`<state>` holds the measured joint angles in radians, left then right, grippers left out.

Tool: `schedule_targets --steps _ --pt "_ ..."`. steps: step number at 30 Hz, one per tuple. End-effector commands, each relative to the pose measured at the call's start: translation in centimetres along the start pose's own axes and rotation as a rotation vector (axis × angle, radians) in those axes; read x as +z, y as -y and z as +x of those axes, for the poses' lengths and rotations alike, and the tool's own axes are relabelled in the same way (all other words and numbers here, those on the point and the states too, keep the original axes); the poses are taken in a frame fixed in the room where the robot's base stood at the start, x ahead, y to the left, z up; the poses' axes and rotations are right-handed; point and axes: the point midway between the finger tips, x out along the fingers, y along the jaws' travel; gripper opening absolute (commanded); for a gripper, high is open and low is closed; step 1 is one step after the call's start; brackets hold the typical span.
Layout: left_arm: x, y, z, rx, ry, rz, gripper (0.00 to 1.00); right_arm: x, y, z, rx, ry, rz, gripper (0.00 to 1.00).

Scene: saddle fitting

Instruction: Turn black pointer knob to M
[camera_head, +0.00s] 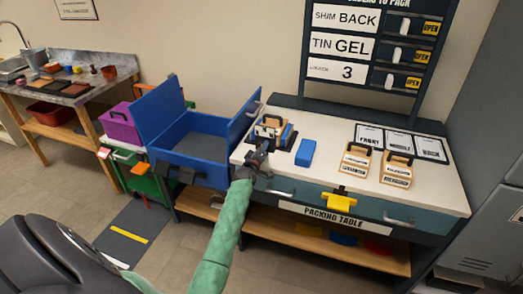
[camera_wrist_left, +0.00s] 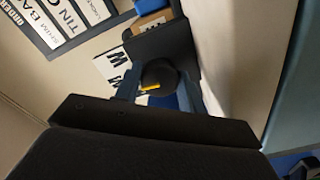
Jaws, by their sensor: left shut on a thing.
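The black pointer knob (camera_wrist_left: 158,73) shows in the left wrist view as a dark round with a yellow pointer line, which lies nearly level across the picture. My left gripper (camera_wrist_left: 159,92) has its two blue-grey fingers on either side of the knob, shut on it. A white plate (camera_wrist_left: 112,66) with black letters, reading like M or W at this angle, is to the left of the knob. In the head view my left gripper (camera_head: 259,160) is at the left front of the packing table, by a small fixture (camera_head: 268,128); the knob cannot be made out there. My right gripper is not in view.
A blue box (camera_head: 306,152) lies right of the fixture on the white packing table (camera_head: 325,176). An open blue bin (camera_head: 205,148) stands left. An order board (camera_head: 375,45) rises behind.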

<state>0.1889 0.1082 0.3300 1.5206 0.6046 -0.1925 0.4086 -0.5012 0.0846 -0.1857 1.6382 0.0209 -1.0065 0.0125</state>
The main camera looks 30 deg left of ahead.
Motion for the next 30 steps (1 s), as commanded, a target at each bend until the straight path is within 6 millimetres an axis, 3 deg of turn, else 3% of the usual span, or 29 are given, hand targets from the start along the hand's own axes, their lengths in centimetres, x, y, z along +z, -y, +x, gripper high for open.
schedule_targets --steps 22,23,25,30 --pt "0.02 0.17 -0.06 -0.002 0.0 -0.083 0.17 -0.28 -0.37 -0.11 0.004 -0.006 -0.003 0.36" --pt "0.02 0.17 -0.06 -0.002 0.0 -0.083 0.45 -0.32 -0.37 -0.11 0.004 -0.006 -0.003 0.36" --pt "0.02 0.16 -0.06 -0.002 0.0 -0.083 0.59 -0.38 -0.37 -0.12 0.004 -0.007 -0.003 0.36" --pt "0.0 0.09 -0.03 -0.001 0.0 -0.082 0.61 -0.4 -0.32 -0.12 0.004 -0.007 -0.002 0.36"
